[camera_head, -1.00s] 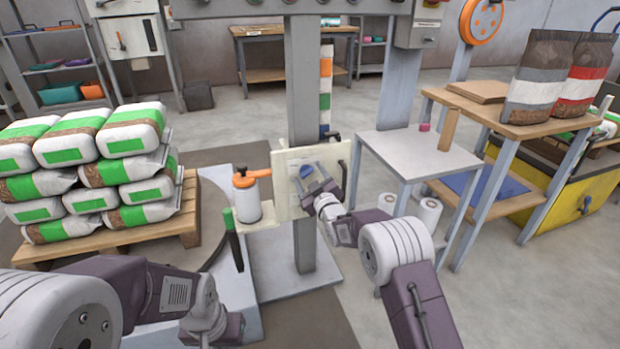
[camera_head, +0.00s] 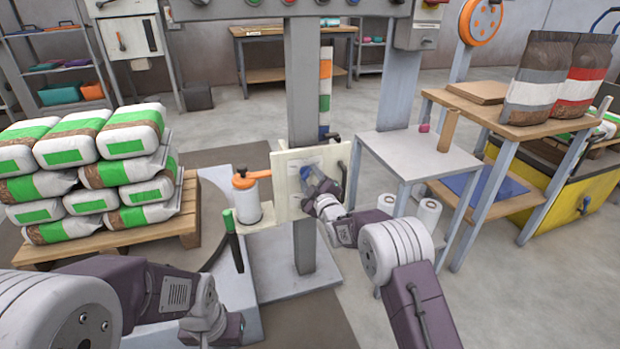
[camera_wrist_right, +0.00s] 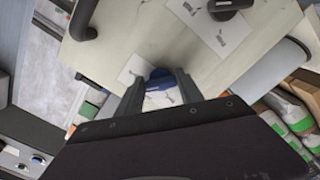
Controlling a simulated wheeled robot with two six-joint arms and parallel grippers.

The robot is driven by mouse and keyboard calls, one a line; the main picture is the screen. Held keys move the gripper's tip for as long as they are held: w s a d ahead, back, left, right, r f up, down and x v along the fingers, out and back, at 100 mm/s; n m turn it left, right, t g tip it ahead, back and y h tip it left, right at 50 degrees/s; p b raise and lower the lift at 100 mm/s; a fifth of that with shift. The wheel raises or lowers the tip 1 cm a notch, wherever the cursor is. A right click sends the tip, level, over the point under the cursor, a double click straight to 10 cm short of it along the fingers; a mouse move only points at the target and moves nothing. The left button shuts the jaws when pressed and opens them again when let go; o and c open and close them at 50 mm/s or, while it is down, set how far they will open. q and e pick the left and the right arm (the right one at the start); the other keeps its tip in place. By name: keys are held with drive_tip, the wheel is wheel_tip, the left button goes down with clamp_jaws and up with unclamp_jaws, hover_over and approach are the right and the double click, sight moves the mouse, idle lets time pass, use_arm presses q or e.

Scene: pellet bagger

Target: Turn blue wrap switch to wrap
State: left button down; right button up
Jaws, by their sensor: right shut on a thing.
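The blue wrap switch (camera_head: 306,171) sits on a cream panel (camera_head: 284,207) fixed to the grey post. My right gripper (camera_head: 311,180) is at the panel with its fingers on either side of the blue knob, shut on it. In the right wrist view the blue knob (camera_wrist_right: 158,76) shows between the two fingertips, over a white label with small marks. The fingers hide part of the knob, and its exact setting cannot be read. My left gripper (camera_head: 222,328) is low at the bottom of the head view, away from the panel; its fingers cannot be made out.
A white canister with an orange handle (camera_head: 247,200) stands on a bracket left of the panel. A black handle (camera_head: 342,172) is at the panel's right edge. A grey side table (camera_head: 410,152) stands to the right, stacked bags (camera_head: 95,175) on a pallet to the left.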

drive_tip(key=n, duration=0.3)
drive_tip(key=shift+n, duration=0.3)
drive_tip(key=shift+r+n, duration=0.1)
drive_tip(key=shift+n, duration=1.8)
drive_tip(key=o, duration=1.4)
